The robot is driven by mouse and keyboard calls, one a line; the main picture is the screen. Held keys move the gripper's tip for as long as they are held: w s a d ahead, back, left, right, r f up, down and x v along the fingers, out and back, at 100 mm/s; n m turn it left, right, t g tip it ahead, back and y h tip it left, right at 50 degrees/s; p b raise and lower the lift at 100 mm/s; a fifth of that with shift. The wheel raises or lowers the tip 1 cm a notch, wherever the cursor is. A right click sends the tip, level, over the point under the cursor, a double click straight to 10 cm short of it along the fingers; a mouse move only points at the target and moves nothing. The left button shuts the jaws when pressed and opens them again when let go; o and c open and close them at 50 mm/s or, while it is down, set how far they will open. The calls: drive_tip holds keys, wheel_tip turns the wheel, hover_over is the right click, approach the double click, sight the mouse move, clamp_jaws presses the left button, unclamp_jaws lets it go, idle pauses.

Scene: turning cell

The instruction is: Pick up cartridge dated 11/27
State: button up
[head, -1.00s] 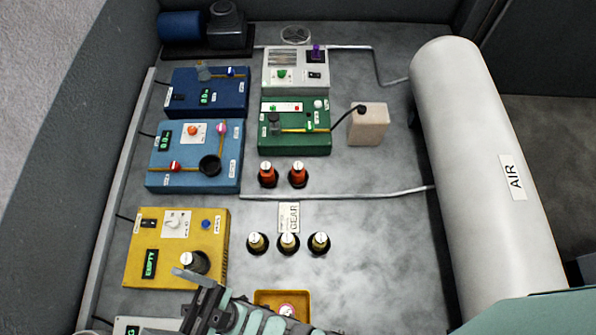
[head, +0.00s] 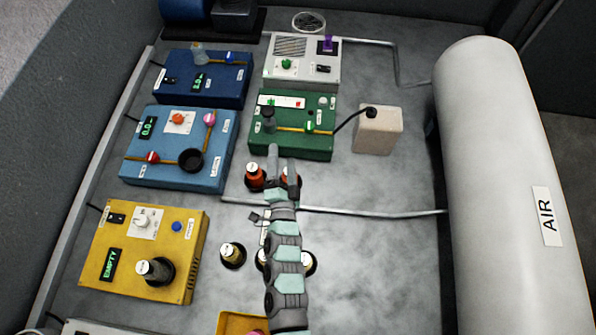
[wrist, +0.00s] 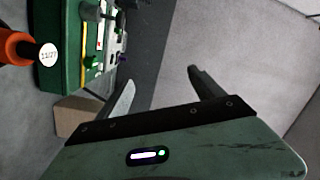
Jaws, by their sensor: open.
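Two orange-red cartridges stand behind the pipe in the head view: a left one (head: 254,178) and a right one (head: 290,172) partly hidden by my fingers. In the wrist view an orange cartridge (wrist: 18,47) lies at the left edge, its white cap reading 11/27. From the layout it appears to be the right one. My gripper (head: 284,170) is open over the cartridge area in the head view. In the wrist view my gripper (wrist: 161,77) has nothing between its fingers, and the cartridge is outside them to the left.
A green box (head: 290,145) with knobs stands just beyond, and a beige jug (head: 377,130) to its right. A yellow box (head: 185,265) and blue box (head: 205,175) are left. Floor before the air tank (head: 500,170) is clear.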

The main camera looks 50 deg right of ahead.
drive_tip(key=s+d+f+m+y+b, duration=0.1)
drive_tip(key=f+m+b, duration=0.3)
drive_tip(key=f, duration=0.4)
drive_tip(key=s+d+f+m+g+y+b, duration=0.1)
drive_tip(key=f+m+y+b, duration=0.3)
drive_tip(key=f, duration=0.4)
drive_tip(key=s+d+f+m+g+y+b, duration=0.1)
drive_tip(key=d+f+m+y+b, duration=0.2)
drive_tip(key=f, duration=0.5)
drive_tip(key=shift+s+f+m+b, duration=0.15)
drive_tip(key=shift+f+m+b, duration=0.1)
drive_tip(key=shift+m+b, duration=0.5)
drive_tip(key=shift+f+m+y+b, duration=0.1)
drive_tip(key=shift+m+y+b, duration=0.4)
drive_tip(key=shift+m+b, duration=0.15)
drive_tip(key=shift+s+a+r+m+t+y+b, duration=0.1)
drive_tip(key=shift+a+r+m+t+y+b, duration=0.1)
drive_tip(key=shift+m+t+y+b, duration=0.45)
drive_tip(key=shift+m+t+y, duration=0.35)
drive_tip(key=shift+m+t, duration=0.1)
drive_tip(key=shift+t, duration=0.3)
drive_tip(key=b+x, duration=0.1)
drive_tip(key=x, duration=0.2)
drive_tip(key=r+b+x, duration=0.1)
drive_tip(key=x, duration=0.2)
drive_tip(key=b+x, duration=0.1)
drive_tip(key=x, duration=0.2)
drive_tip(key=shift+w+r, duration=0.15)
drive_tip(key=shift+w, duration=0.4)
